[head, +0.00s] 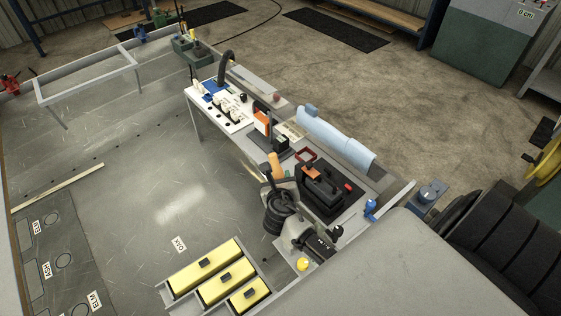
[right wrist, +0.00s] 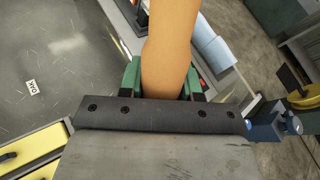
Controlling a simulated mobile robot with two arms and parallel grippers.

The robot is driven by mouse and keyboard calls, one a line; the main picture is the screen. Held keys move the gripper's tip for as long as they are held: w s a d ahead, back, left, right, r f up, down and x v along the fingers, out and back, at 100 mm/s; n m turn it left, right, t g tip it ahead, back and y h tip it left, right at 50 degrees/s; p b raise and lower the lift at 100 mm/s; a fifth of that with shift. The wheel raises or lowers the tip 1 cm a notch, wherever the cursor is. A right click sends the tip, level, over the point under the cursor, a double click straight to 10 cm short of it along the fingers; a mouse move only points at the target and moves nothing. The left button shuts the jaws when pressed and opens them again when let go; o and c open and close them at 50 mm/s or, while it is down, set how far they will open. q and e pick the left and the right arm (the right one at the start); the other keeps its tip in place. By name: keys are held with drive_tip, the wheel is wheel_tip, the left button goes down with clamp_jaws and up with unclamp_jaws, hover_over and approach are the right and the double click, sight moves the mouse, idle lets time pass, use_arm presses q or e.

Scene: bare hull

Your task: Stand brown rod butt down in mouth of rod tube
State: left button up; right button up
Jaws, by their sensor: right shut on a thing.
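My right gripper (head: 282,183) is over the hull, left of the black case. It is shut on a smooth orange-brown cylinder, which I take to be the brown rod (head: 275,163). In the right wrist view the brown rod (right wrist: 170,45) stands between the green jaws of the right gripper (right wrist: 163,80) and runs out of the top of the picture. I cannot make out its ends or which is the butt. I cannot surely pick out the rod tube. My left gripper is not in view.
A white board (head: 215,105) with small parts stands further back. Yellow-lidded boxes (head: 205,263) stand at the front. The hull floor (head: 150,165) left of the gripper is mostly clear.

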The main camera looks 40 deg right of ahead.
drive_tip(key=shift+s+f+b, duration=0.45)
drive_tip(key=shift+f+b, duration=0.05)
drive_tip(key=shift+f, duration=0.5)
drive_tip(key=shift+s+f+b, duration=0.5)
drive_tip(key=shift+f+b, duration=0.05)
drive_tip(key=shift+f, duration=0.4)
drive_tip(key=shift+s+f+b, duration=0.45)
drive_tip(key=shift+f+b, duration=0.05)
drive_tip(key=shift+f, duration=0.5)
idle(1.4)
drive_tip(key=o, duration=1.1)
drive_tip(key=shift+s+f, duration=0.1)
drive_tip(key=shift+a, duration=0.1)
drive_tip(key=shift+s+a, duration=0.15)
drive_tip(key=shift+s, duration=0.1)
drive_tip(key=v, duration=1)
drive_tip(key=shift+r, duration=0.35)
drive_tip(key=shift+w, duration=0.1)
